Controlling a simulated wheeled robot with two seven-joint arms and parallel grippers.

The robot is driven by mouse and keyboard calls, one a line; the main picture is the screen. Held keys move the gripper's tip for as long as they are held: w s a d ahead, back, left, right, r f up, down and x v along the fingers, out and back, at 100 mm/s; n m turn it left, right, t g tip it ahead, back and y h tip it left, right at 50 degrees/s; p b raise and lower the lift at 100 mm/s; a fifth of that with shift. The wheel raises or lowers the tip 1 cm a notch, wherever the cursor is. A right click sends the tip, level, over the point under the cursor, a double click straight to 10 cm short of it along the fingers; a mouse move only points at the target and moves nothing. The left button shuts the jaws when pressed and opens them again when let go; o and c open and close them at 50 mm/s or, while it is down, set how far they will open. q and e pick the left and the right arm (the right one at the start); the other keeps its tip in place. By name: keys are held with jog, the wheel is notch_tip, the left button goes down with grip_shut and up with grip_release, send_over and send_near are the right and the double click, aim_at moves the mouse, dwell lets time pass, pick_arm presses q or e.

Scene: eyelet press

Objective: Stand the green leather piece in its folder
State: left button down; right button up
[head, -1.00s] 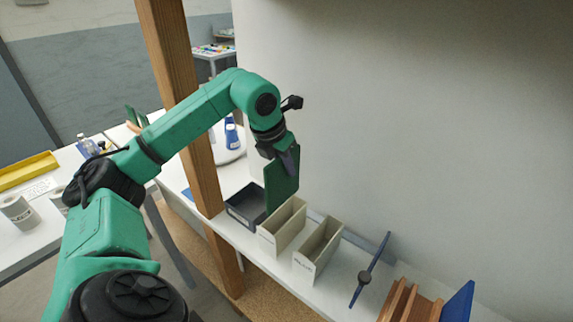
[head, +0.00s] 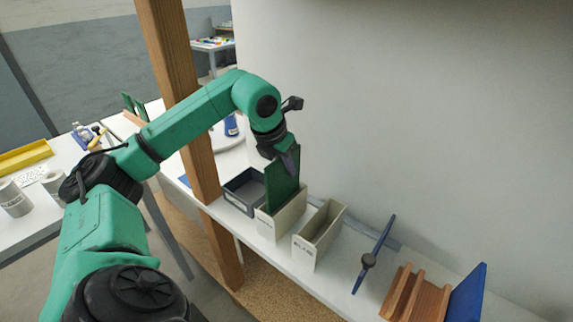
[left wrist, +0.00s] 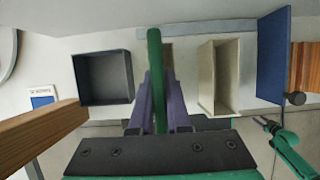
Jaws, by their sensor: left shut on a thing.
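My left gripper (head: 287,158) is shut on the green leather piece (head: 283,187), a flat upright sheet hanging below the fingers. Its lower end is inside the left one of two cream folders (head: 281,222), and the front wall hides its bottom edge. I cannot tell whether it touches the floor of the folder. In the left wrist view the piece (left wrist: 155,70) shows edge-on between the purple-grey fingers and hides most of that folder. A teal and black part at the lower right looks like my right arm, its jaws too small to read (left wrist: 268,126).
The second cream folder (head: 318,238) stands empty just right. A dark open tray (head: 243,190) is at the left. A wooden post (head: 203,170) stands left of the tray.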

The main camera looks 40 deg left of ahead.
aim_at(286, 184)
pick_arm(q)
jog(key=shift+f+b, duration=1.75)
jog(key=shift+f, duration=0.5)
jog(key=shift+f+b, duration=0.6)
jog(key=shift+f, duration=0.15)
jog(key=c, duration=0.8)
grip_release()
jog(key=p+v, duration=0.2)
jog(key=v, duration=1.2)
jog(key=shift+s+d+r, duration=0.1)
jog(key=shift+s+r, duration=0.15)
jog(key=shift+r, duration=0.05)
